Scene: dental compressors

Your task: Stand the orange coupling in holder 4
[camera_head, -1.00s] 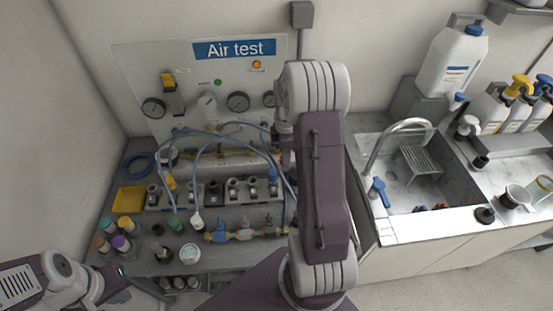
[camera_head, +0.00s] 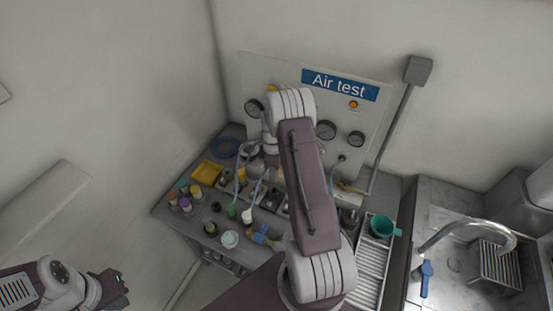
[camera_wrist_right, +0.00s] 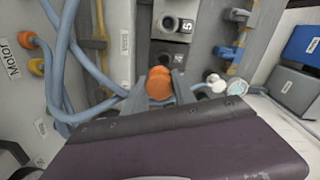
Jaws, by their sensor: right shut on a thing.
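The orange coupling (camera_wrist_right: 159,84) is between the two fingers of my right gripper (camera_wrist_right: 161,88) in the right wrist view, and the gripper is shut on it. A grey holder block marked 5 (camera_wrist_right: 173,24), with a round dark opening, stands just beyond the coupling, apart from it. I cannot make out a number 4 on any holder. In the head view my right arm covers the right gripper, the coupling and part of the holder row. My left gripper (camera_head: 110,290) is at the lower left, away from the bench; its fingers are too small to judge.
Blue hoses (camera_wrist_right: 62,65) loop close to the left of my right gripper. A white fitting (camera_wrist_right: 215,83) is to its right. In the head view, a yellow tray (camera_head: 207,172) and several capped bottles stand at the bench's left. A green funnel (camera_head: 382,226) stands at its right.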

